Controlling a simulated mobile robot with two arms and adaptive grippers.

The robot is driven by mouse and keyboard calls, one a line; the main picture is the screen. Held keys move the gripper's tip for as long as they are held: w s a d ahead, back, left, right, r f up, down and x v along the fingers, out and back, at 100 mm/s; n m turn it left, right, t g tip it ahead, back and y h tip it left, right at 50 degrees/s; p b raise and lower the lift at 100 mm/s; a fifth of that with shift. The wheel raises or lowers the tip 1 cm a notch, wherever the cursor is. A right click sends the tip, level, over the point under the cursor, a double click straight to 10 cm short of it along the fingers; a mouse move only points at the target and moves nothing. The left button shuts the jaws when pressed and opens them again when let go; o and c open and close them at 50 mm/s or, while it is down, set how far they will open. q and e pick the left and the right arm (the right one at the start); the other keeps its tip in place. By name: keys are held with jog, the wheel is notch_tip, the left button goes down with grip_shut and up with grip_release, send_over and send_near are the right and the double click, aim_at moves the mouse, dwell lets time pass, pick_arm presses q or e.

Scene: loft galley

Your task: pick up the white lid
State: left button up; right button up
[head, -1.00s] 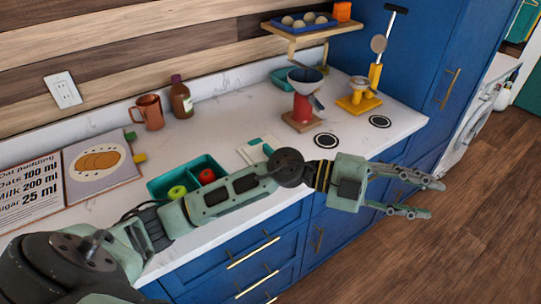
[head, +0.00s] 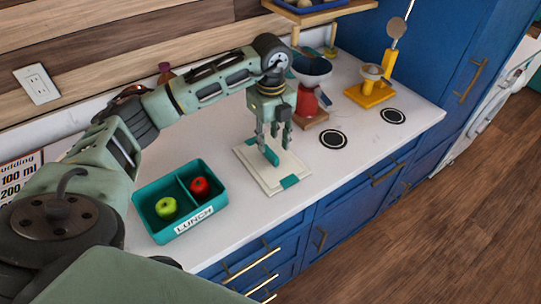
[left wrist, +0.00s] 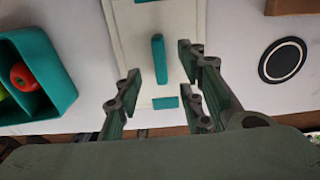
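The white lid (head: 259,171) lies flat on the counter, with a raised teal handle (head: 271,155) and teal end tabs. My left gripper (head: 274,143) points down over the lid, open and empty. In the left wrist view, the lid (left wrist: 135,45) runs up the middle. Its teal handle (left wrist: 158,58) shows between the spread fingers of my left gripper (left wrist: 160,83). Whether the fingertips touch the lid cannot be told. My right gripper is in neither view.
A teal lunch box (head: 205,220) with a green apple (head: 166,207) and a red apple (head: 200,187) stands left of the lid. A red scale (head: 309,103) stands behind it, and a black-ringed disc (head: 333,139) lies to the right. The counter's front edge is close.

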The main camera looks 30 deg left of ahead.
aim_at(269, 150)
pick_arm(q)
jog(key=shift+s+a+f+p, duration=0.1)
jog(key=shift+a+f+p, duration=0.05)
jog(key=shift+f+p, duration=0.25)
jog(key=f, duration=0.2)
jog(key=f+p, duration=0.1)
jog(key=shift+w+a, duration=0.25)
jog(key=shift+a, duration=0.05)
jog(key=shift+f, duration=0.75)
jog(key=shift+c, duration=1.4)
jog(key=c, duration=0.4)
grip_shut()
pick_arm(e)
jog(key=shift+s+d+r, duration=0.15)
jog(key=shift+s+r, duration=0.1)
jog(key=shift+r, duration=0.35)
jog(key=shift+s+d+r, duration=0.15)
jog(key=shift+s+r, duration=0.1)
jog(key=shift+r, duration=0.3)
